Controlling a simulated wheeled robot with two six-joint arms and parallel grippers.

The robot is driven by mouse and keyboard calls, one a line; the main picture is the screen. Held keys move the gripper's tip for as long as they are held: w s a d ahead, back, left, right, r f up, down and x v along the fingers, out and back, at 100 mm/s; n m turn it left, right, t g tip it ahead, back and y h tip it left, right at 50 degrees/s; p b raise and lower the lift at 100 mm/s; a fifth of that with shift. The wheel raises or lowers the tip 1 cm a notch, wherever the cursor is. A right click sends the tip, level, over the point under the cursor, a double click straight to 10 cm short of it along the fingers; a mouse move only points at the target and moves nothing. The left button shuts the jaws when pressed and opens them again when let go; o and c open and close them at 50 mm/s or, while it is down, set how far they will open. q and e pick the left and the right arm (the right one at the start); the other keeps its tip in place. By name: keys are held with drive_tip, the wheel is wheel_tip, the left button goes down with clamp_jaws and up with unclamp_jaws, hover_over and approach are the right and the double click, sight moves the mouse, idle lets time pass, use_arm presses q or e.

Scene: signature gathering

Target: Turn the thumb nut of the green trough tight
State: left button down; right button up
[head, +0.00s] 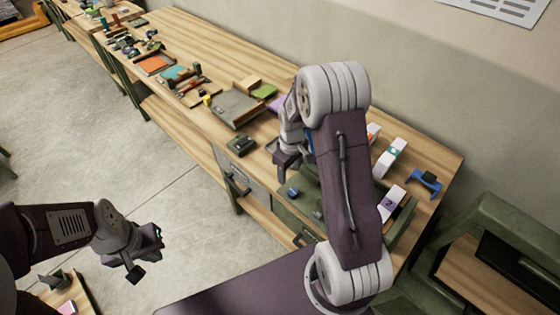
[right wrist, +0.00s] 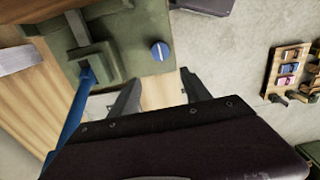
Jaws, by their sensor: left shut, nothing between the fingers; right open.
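The green trough (right wrist: 130,52) fills the upper left of the right wrist view. Its blue round thumb nut (right wrist: 160,50) has a pale line across its face. In the head view the trough (head: 309,187) is partly hidden behind my right arm, and a small blue knob (head: 293,192) shows at its near side. My right gripper (head: 287,163) is open and empty above the bench. In the right wrist view its fingers (right wrist: 158,96) are apart from the nut, which lies beyond the fingertips. My left gripper (head: 157,242) is shut and empty, over the floor away from the bench.
The wooden bench (head: 225,60) runs along the wall, with a grey tray (head: 236,107) and a dark green block (head: 241,145) left of my right gripper. White boxes (head: 389,157) and a blue stand (head: 425,182) are to the right.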

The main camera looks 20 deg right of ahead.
sight(293, 191)
drive_tip(key=f+p, duration=0.1)
drive_tip(key=f, duration=0.1)
drive_tip(key=s+f, duration=0.1)
drive_tip(key=f, duration=0.1)
drive_tip(key=s+f+p, duration=0.1)
drive_tip(key=f, duration=0.1)
drive_tip(key=shift+s+d+f+p, duration=0.2)
drive_tip(key=shift+d+f+p, duration=0.05)
drive_tip(key=shift+f+p, duration=0.05)
drive_tip(key=shift+s+f, duration=0.1)
drive_tip(key=shift+f, duration=0.45)
use_arm(q)
drive_tip(key=r, duration=0.1)
drive_tip(key=s+r, duration=0.1)
drive_tip(key=r, duration=0.2)
drive_tip(key=shift+s+r, duration=0.1)
drive_tip(key=shift+s, duration=0.25)
use_arm(e)
drive_tip(key=shift+c, duration=1.2)
clamp_jaws()
